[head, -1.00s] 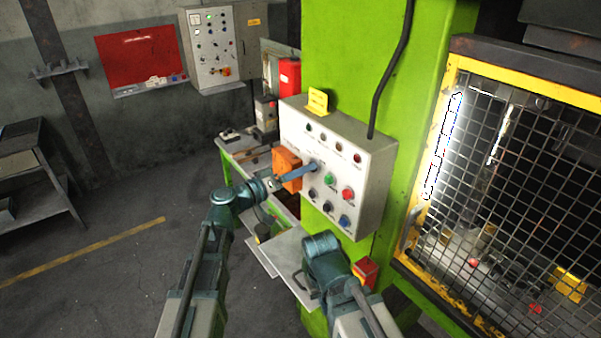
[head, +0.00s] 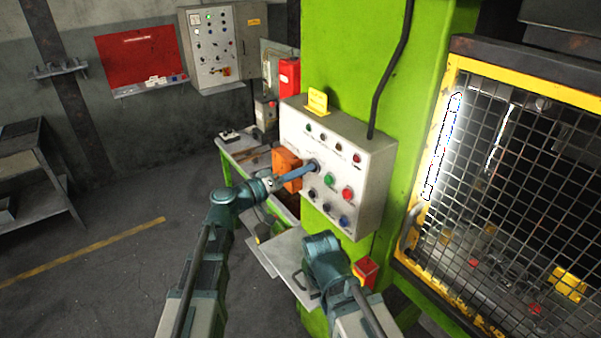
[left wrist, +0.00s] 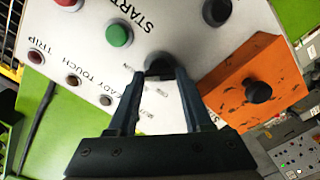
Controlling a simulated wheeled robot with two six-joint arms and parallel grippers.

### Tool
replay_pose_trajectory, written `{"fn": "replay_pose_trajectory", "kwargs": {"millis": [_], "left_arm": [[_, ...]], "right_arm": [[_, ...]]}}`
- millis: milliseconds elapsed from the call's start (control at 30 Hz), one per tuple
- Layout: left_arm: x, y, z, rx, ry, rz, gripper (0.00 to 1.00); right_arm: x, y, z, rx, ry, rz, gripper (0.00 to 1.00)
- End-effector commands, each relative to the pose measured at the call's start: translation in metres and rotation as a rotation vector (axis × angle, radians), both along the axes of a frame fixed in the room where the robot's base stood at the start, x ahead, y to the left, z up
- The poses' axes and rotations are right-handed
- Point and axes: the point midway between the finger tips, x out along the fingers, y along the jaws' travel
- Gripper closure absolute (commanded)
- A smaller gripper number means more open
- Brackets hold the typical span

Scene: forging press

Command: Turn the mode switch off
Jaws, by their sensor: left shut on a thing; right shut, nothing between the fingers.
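The mode switch (left wrist: 160,65) is a dark round knob on the pale control panel (head: 367,159). In the left wrist view it sits between the fingertips of my left gripper (left wrist: 159,74), and its markings are partly hidden. In the head view my left gripper (head: 311,168) reaches the panel from the left, its blue fingers shut on the knob. The knob's exact setting cannot be read. My right gripper (head: 325,255) is low in the head view, below the panel, shut and empty; its fingers are mostly hidden by the wrist.
An orange box (left wrist: 255,82) sticks out of the panel close beside my left fingers. A green button (left wrist: 119,34) and several other buttons and lamps surround the switch. A yellow-framed mesh guard (head: 520,190) stands to the right. A grey tray (head: 284,251) lies below.

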Motion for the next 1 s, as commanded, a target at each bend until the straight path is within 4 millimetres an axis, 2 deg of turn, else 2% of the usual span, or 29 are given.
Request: {"fn": "replay_pose_trajectory", "kwargs": {"millis": [267, 1000], "left_arm": [[0.0, 0.0002, -0.0001, -0.104, 0.144, 0.001, 1.0], [-0.0001, 0.0003, -0.0003, -0.515, 0.712, 0.001, 1.0]], "right_arm": [[0.0, 0.0, 0.0, 0.0, 0.0, 0.0, 1.0], [0.0, 0.0, 0.0, 0.0, 0.0, 0.0, 1.0]]}}
